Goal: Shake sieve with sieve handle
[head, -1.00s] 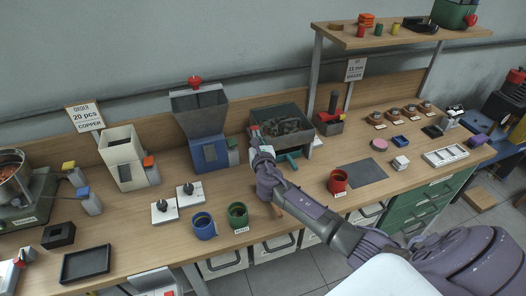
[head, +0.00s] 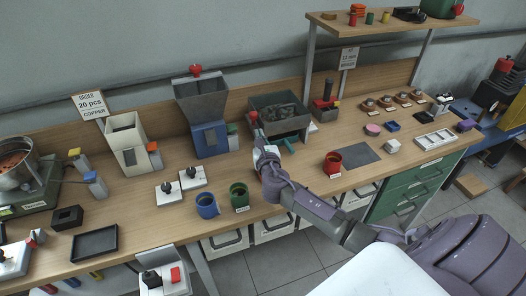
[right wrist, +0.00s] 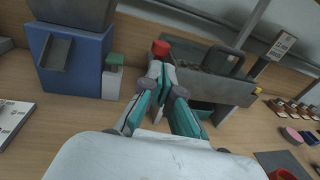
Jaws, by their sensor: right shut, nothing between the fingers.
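The sieve is a dark grey rectangular tray (head: 306,121) with dark lumps in it, at the back middle of the bench. A red knob (head: 254,116) stands at its left front corner; it also shows in the right wrist view (right wrist: 160,47). I take it as the sieve handle, though its attachment is partly hidden. My right gripper (head: 260,141) is in front of the knob, fingers shut and empty. In the right wrist view its fingertips (right wrist: 163,78) lie just below the knob in the picture; I cannot tell whether they touch. My left gripper is not in view.
A blue hopper machine (head: 208,139) stands left of the sieve. A red-buttoned dark device (head: 324,103) stands to its right. Blue (head: 207,206), green (head: 239,196) and red (head: 332,163) cups stand nearer the front edge. A grey mat (head: 360,155) lies right of the red cup.

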